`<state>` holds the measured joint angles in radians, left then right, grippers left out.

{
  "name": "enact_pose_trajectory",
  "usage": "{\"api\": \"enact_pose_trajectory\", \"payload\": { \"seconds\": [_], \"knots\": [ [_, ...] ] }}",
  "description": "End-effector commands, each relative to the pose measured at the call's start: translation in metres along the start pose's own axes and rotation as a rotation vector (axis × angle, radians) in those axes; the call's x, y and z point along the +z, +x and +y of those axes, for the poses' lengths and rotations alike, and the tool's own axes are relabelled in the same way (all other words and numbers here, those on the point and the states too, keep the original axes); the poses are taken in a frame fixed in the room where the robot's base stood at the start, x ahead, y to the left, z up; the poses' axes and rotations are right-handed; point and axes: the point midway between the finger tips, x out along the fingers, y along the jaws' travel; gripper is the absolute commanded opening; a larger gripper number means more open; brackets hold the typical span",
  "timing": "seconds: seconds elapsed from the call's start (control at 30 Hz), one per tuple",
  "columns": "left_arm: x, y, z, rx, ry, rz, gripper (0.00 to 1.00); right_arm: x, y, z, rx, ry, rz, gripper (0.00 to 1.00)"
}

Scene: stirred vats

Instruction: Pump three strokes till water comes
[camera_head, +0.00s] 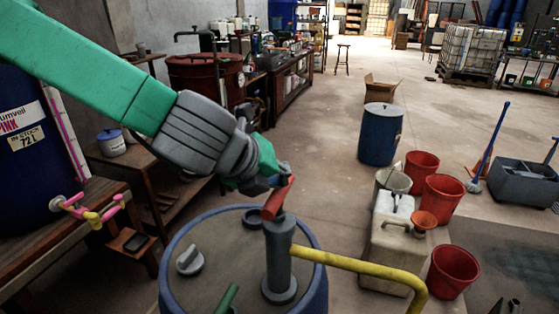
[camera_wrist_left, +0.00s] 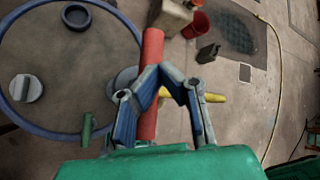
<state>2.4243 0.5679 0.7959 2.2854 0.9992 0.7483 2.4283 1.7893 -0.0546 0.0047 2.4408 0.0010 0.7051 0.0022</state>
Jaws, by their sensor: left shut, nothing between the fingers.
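The hand pump has a grey body (camera_head: 278,255) standing upright on the lid of a blue-rimmed drum (camera_head: 205,250). Its red handle (camera_head: 279,198) slants up at the top of the body. A yellow spout (camera_head: 370,268) runs right and bends down at the lower edge; no water shows on the visible part. My left gripper (camera_head: 282,174) is shut and empty at the handle's upper end. In the left wrist view the red handle (camera_wrist_left: 152,48) passes beside and partly behind the fingers (camera_wrist_left: 163,74); I cannot tell whether they touch. My right gripper is not in view.
A white jerrycan (camera_head: 392,240), red buckets (camera_head: 443,195) and a blue barrel (camera_head: 380,135) stand right of the drum. A wooden bench (camera_head: 60,232) with a blue tank (camera_head: 25,190) is at left. A grey cap (camera_head: 190,260) and green rod (camera_head: 228,298) sit on the lid.

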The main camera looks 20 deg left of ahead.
Motion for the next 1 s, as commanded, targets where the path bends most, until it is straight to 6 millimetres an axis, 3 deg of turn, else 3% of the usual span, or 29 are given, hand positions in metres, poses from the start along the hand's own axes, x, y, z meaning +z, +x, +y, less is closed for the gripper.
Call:
{"api": "enact_pose_trajectory", "payload": {
  "seconds": [1.0],
  "knots": [
    [-0.009, 0.01, 0.009, 0.005, -0.001, 0.005, 0.0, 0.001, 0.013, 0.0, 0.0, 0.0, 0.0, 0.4]
  ]
}}
